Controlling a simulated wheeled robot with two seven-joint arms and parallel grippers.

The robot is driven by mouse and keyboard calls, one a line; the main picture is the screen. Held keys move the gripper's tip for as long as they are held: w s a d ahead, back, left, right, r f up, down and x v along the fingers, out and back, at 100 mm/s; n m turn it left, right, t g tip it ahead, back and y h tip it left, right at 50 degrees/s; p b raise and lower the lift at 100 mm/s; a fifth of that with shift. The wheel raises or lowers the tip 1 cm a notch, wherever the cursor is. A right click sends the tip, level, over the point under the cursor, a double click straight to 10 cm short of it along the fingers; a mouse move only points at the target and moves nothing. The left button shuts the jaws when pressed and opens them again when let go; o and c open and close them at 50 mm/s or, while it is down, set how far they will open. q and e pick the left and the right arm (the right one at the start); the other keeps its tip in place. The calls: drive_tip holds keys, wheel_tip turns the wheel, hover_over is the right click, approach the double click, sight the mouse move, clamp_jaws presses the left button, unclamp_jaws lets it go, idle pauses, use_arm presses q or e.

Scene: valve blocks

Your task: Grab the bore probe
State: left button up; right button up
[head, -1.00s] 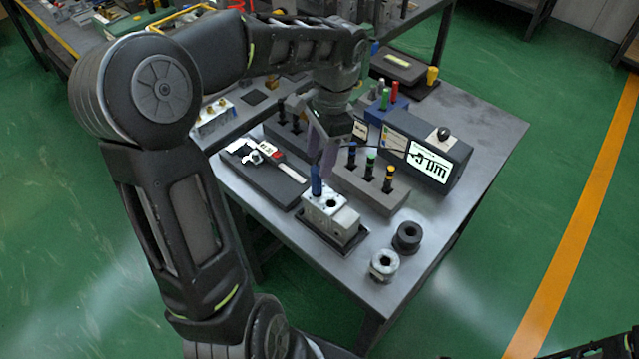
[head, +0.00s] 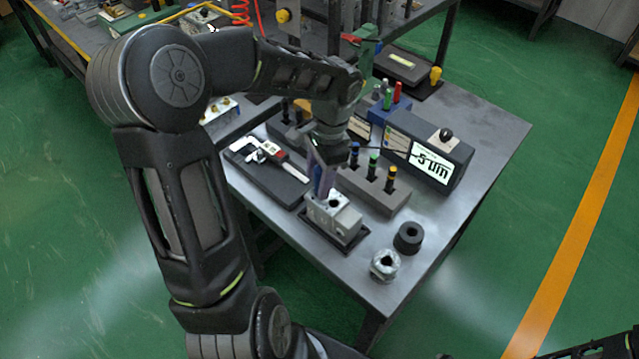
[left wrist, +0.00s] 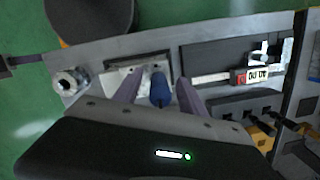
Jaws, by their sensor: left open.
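A blue-handled probe (left wrist: 160,91) stands upright in the top of a grey valve block (head: 345,222), which sits on a dark base plate. I take this blue piece to be the bore probe. My left gripper (head: 321,184) points down over the block. In the left wrist view its two purple-grey fingers (left wrist: 158,88) lie on either side of the blue handle, open, with gaps showing between. The probe's lower end is hidden in the block. In the head view the fingers mostly cover the handle. My right gripper is not in view.
A grey rack (head: 375,192) with blue, green and yellow-topped pins stands behind the block, near a gauge box (head: 440,150) reading 5 µm. Calipers (head: 270,155) lie on a dark mat at left. Black (head: 408,237) and silver (head: 384,265) rings sit at front right.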

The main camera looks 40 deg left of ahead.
use_arm(q)
drive_tip(key=shift+s+a+f, duration=0.1)
drive_tip(key=shift+f, duration=0.7)
clamp_jaws()
idle(0.3)
